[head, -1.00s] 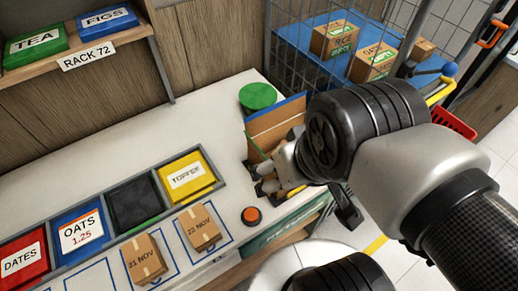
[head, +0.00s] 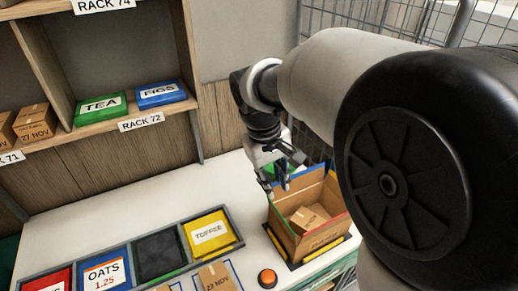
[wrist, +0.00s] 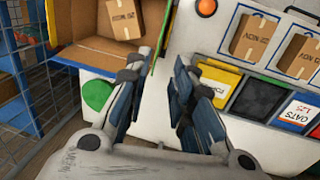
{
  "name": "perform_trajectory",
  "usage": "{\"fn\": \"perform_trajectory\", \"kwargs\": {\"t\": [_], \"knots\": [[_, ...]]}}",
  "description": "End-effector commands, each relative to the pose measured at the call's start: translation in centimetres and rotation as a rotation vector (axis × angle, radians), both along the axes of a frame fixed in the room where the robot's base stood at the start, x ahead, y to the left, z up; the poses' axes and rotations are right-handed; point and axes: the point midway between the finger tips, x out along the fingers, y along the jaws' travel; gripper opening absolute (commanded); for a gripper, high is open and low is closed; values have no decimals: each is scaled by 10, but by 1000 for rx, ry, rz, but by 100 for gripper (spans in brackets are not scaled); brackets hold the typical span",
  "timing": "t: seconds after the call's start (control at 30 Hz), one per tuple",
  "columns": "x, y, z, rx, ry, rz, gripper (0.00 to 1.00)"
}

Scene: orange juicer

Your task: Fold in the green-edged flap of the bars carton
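The bars carton (head: 325,238) stands open-topped on the counter, with a small brown box (head: 308,218) inside; the box also shows in the wrist view (wrist: 125,18). One flap with a blue edge stands up at the carton's back, and a red edge shows on its right. The green-edged flap (wrist: 161,42) shows edge-on in the wrist view, pointing up from the carton's side close to my left fingertip. My gripper (head: 281,182) is above the counter just outside the carton's left back corner. In the wrist view its fingers (wrist: 166,62) are apart with nothing between them.
A round green thing (wrist: 97,94) lies behind the carton. An orange button (head: 267,278) is in front. The bins, with the yellow toffee bin (head: 210,232) nearest, are at left. A wire cage (head: 315,115) stands behind. The counter (head: 130,210) left of my gripper is clear.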

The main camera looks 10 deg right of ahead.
Motion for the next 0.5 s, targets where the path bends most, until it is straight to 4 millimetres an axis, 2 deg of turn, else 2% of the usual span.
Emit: {"fn": "perform_trajectory", "kwargs": {"t": [0.5], "knots": [[4, -19, -110, 0, 4, -3, 22]]}}
